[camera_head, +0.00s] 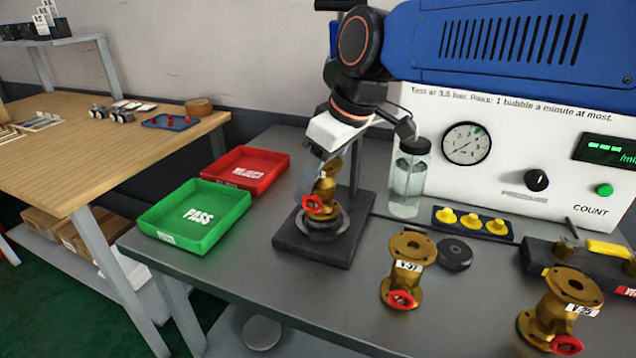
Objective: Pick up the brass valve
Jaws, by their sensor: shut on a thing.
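My gripper (326,164) reaches down over the black test stand (290,243) and is shut on a brass valve (325,188) with a red handwheel. This valve sits upright at the round seat of the stand; I cannot tell whether it touches the seat. The fingers hide part of its top. A second brass valve (405,272) with a white label and red handwheel stands on the grey bench to the right. A third brass valve (566,308) stands at the front right.
A green PASS tray (215,232) and a red tray (262,160) lie left of the stand, both empty. A clear bottle (407,188), a white gauge panel (510,165), yellow caps (470,219) and a black disc (455,253) are to the right.

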